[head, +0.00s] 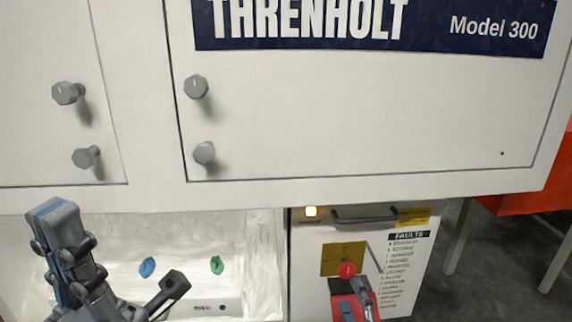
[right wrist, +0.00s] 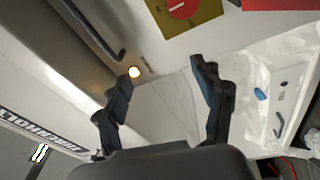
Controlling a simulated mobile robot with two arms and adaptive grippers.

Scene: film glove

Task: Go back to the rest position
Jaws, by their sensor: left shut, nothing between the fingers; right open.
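In the head view my left gripper (head: 52,212) is at the lower left, pointing up, shut and empty. It stands in front of the left part of the white recess under the cabinet and appears to hold nothing. My right gripper (right wrist: 164,72) shows in the right wrist view with its two dark fingers spread wide apart and nothing between them. In the head view a grey part in front of the red block at the bottom edge may belong to my right arm; I cannot tell surely.
The white cabinet (head: 350,115) with grey knobs spans the top. The lined recess (head: 255,260) holds a blue knob (head: 147,267) and a green knob (head: 217,265). Right of it are a lit lamp (head: 311,211), a dark handle (head: 365,214) and a red knob (head: 346,270). An orange-topped table (head: 520,203) stands right.

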